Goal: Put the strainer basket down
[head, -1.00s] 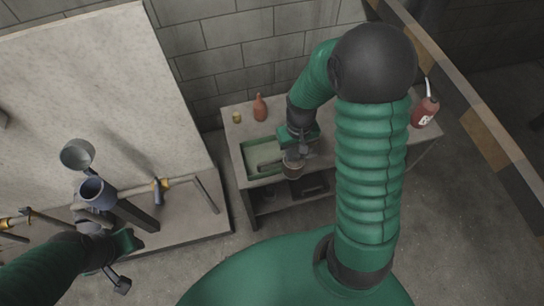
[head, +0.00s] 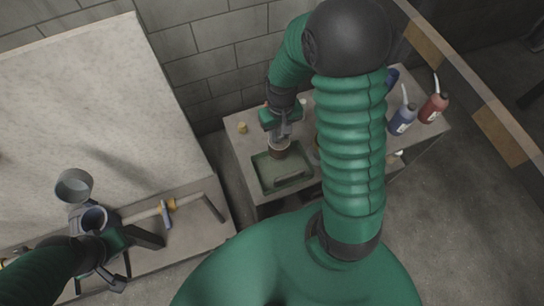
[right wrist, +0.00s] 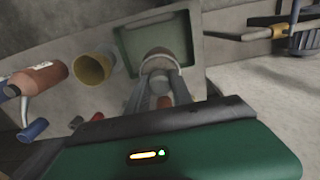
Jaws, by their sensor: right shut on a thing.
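The strainer basket (head: 280,150) is a small, round, brownish cup under my right gripper (head: 281,134) in the head view. My right gripper is shut on it and holds it at the far end of the green-rimmed tray (head: 258,174). In the right wrist view the basket (right wrist: 160,60) shows beyond the fingertips, within the outline of the tray (right wrist: 128,42). I cannot tell whether its bottom touches the tray. My left gripper (head: 115,262) is at the lower left, beside a blue-grey cup; its jaws are not clear.
A blue bottle (head: 403,121) and a red bottle (head: 433,107) stand at the bench's right. A brown bottle (right wrist: 38,78) shows in the wrist view.

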